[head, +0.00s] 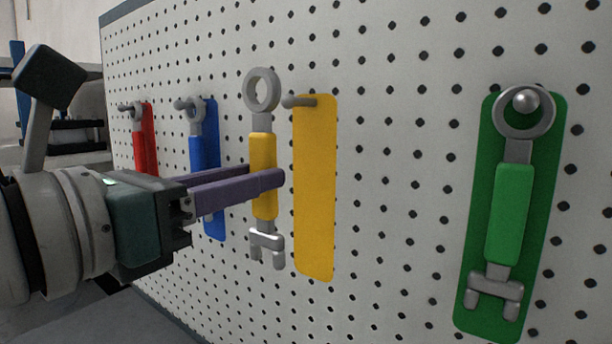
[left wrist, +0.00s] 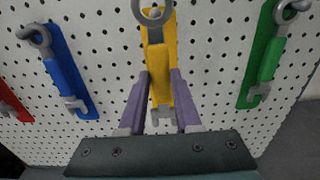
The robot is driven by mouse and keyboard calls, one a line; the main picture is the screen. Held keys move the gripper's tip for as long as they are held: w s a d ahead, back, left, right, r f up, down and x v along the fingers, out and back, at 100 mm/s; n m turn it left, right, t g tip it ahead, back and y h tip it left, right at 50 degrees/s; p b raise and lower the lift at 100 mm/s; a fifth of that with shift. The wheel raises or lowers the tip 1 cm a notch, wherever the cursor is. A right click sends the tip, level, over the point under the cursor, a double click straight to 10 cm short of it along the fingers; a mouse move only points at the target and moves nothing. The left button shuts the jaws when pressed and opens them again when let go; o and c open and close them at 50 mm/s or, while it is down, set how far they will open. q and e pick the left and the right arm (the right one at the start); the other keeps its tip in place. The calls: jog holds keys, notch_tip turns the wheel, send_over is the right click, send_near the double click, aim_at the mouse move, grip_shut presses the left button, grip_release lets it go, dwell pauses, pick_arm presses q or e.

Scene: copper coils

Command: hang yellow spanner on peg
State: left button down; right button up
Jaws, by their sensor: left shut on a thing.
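The yellow spanner (head: 263,150) hangs upright from my left gripper (head: 268,180), whose purple fingers are shut on its yellow handle. Its grey ring is up and its forked end is down. In the head view the ring is left of the bare grey peg (head: 298,101) and apart from it. The peg sticks out near the top of the yellow panel (head: 316,190). In the left wrist view the spanner (left wrist: 159,62) is between the fingers (left wrist: 160,85), in front of the panel, with its ring cut by the top edge. My right gripper is not in view.
A white pegboard (head: 400,200) fills the background. The red spanner (head: 140,150) and blue spanner (head: 198,150) hang on pegs at left. The green spanner (head: 509,210) hangs at right on its green panel. Bare pegboard lies between the yellow and green panels.

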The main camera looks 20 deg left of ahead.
pick_arm(q)
jog(key=shift+f+x, duration=0.2)
jog(key=shift+x, duration=0.85)
jog(key=shift+f+x, duration=0.2)
jog(key=shift+x, duration=0.9)
jog(key=shift+f+x, duration=0.25)
jog(key=shift+x, duration=0.8)
jog(key=c, duration=0.5)
grip_release()
jog(key=shift+f, duration=0.1)
jog(key=shift+b, duration=0.3)
